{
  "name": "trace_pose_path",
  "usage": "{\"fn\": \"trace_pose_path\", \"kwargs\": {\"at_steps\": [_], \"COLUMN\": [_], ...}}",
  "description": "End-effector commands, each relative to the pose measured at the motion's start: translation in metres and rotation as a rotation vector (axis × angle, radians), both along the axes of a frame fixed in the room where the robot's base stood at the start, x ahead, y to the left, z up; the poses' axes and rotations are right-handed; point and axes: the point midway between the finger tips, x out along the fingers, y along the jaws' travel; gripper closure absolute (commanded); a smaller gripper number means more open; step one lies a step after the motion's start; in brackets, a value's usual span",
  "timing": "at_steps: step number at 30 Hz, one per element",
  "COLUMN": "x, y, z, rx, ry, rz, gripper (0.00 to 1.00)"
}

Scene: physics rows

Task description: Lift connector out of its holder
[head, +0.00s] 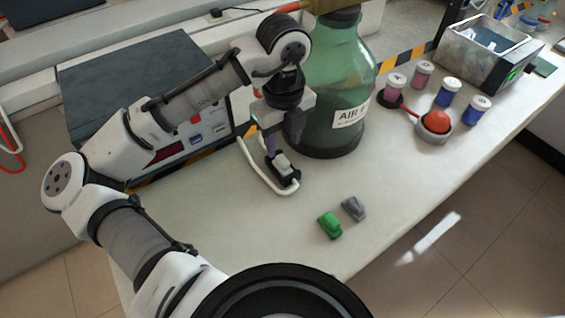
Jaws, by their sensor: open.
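The connector (283,161) is a small pale piece seated upright in a black holder (290,179) on the bench. A white cable (262,181) loops around the holder's left and front side. My gripper (279,149) points down just above the connector, its fingers open. The fingers partly hide the connector's top, and I cannot tell whether they touch it.
A large green glass bottle (335,75) stands close behind and right of my gripper. A grey instrument box (140,80) is at the left. Green (329,226) and grey (353,208) small blocks lie in front. Jars, including a pink-labelled one (423,75), stand at right. The front bench is mostly clear.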

Motion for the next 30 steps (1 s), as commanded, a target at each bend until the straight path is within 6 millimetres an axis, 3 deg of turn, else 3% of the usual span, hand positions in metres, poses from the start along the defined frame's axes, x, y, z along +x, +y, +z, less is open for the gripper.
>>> {"fn": "trace_pose_path", "kwargs": {"at_steps": [7, 15, 24, 30], "x": [0.002, 0.006, 0.007, 0.006], "y": [0.001, 0.001, 0.001, 0.001], "z": [-0.017, -0.055, -0.060, -0.060], "rx": [0.001, 0.000, 0.000, 0.000], "ry": [0.001, 0.000, -0.001, -0.001], "rz": [0.000, 0.000, 0.000, 0.000], "gripper": [0.56, 0.56, 0.56, 0.83]}}
